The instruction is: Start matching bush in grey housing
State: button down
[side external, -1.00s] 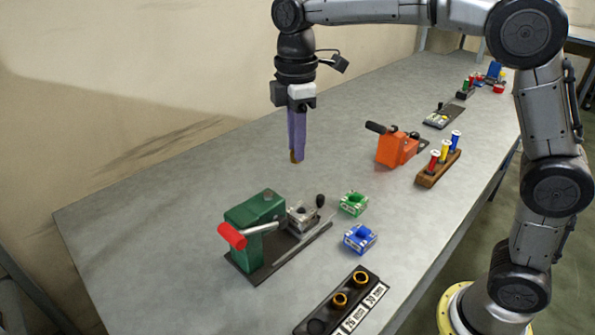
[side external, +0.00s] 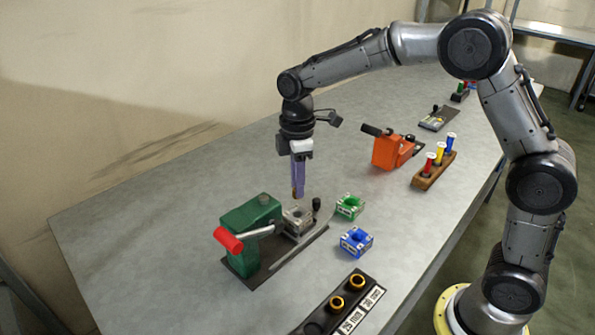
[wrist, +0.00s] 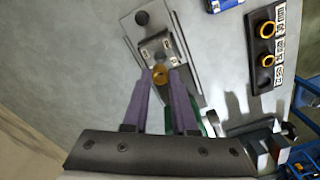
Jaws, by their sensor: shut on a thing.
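My gripper (side external: 297,190) has purple fingers and points straight down. It is shut on a small brass bush (wrist: 160,74), which shows between the fingertips in the wrist view. The grey housing (side external: 297,219) sits in the fixture beside the green press (side external: 252,222). The bush is a little above the housing, and I cannot tell whether they touch. In the wrist view the housing (wrist: 158,48) lies just beyond the fingertips, its bore partly hidden. A black rack (side external: 320,325) at the front holds two more brass bushes (side external: 356,281) beside size labels.
The press has a red handle (side external: 228,240). A green housing (side external: 348,206) and a blue housing (side external: 356,241) stand right of the fixture. An orange tool (side external: 391,153) and a wooden block (side external: 434,172) with coloured pegs are farther back. The table's left part is clear.

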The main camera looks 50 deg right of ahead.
jog(key=shift+f, duration=2.5)
jog(key=shift+f, duration=0.6)
dwell(0.7)
jog(key=shift+c, duration=0.3)
grip_release()
jog(key=shift+r, duration=0.1)
dwell(0.5)
jog(key=shift+r, duration=3.5)
